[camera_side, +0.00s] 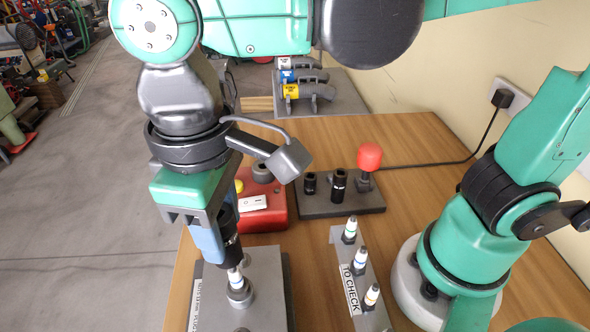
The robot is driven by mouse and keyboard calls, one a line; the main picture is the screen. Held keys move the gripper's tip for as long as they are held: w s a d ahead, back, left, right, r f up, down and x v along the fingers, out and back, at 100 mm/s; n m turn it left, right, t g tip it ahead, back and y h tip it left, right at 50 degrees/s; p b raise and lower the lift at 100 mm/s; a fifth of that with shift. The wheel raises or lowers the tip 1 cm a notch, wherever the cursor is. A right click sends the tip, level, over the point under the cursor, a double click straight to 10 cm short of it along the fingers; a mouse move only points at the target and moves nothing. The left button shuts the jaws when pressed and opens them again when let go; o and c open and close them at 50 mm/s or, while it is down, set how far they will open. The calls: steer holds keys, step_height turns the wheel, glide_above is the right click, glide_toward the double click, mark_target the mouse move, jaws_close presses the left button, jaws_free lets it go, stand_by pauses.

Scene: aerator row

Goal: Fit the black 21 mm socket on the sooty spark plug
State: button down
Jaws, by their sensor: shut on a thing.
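My gripper (213,238) points down at the left of the table, shut on a black socket (231,252). The socket is upright or nearly so. Directly below it, a white spark plug (236,279) with a coloured band stands in a round seat on a grey plate (265,290). The socket's lower end is at the plug's top; I cannot tell whether it is around the tip or just above it. Soot on this plug is too small to make out. The socket's size marking cannot be read.
Two black sockets (339,187) stand on a dark rack (320,209) beside a red knob (369,157). A red box (268,216) is behind the plate. Three spark plugs (361,260) stand on the "TO CHECK" strip (338,245). Coloured-band tools (305,91) lie at the back.

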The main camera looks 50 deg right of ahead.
mark_target(233, 264)
steer(key=shift+f, duration=0.25)
steer(key=shift+f, duration=0.4)
stand_by(0.9)
steer(key=shift+f, duration=2.75)
steer(key=shift+c, duration=1.8)
jaws_free()
steer(key=shift+r, duration=3.55)
steer(key=shift+d, duration=0.1)
